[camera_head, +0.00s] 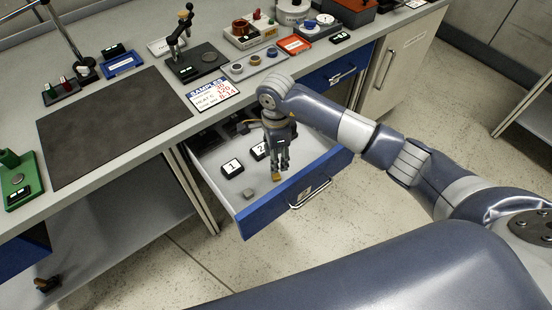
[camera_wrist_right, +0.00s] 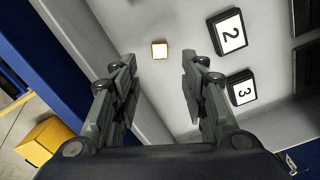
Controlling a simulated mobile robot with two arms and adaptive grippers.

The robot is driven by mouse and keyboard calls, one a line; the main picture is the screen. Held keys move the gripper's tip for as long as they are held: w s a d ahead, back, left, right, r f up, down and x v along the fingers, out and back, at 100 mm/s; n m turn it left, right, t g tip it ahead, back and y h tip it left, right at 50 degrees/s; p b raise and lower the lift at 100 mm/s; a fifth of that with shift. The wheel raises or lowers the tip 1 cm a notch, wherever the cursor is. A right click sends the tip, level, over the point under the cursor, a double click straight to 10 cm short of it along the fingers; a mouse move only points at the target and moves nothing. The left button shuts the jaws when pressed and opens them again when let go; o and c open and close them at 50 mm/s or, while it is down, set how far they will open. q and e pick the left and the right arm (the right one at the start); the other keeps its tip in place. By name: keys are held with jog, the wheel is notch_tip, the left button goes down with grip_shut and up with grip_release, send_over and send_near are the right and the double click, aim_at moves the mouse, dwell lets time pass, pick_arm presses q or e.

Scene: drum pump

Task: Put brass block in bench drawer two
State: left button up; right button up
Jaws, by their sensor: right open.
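The small gold brass block (camera_head: 277,177) is inside the open blue-fronted drawer (camera_head: 290,197), near its front panel. In the right wrist view the block (camera_wrist_right: 159,50) lies on the pale drawer floor, beyond my fingertips and apart from them, its top washed out bright. My right gripper (camera_head: 277,163) points down over the drawer, above the block. In the right wrist view its two fingers (camera_wrist_right: 160,85) are spread with nothing between them. The number on the drawer front is too small to read surely. My left gripper is in neither view.
A grey block (camera_head: 249,193) lies left of the brass one. Black blocks numbered 1 (camera_head: 232,167) and 2 (camera_head: 259,150) stand farther back; 3 (camera_wrist_right: 242,92) shows in the wrist view. The bench holds a dark mat (camera_head: 115,125) and several tools.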

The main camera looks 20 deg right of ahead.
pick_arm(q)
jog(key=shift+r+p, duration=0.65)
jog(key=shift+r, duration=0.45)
pick_arm(e)
jog(key=shift+r, duration=1.8)
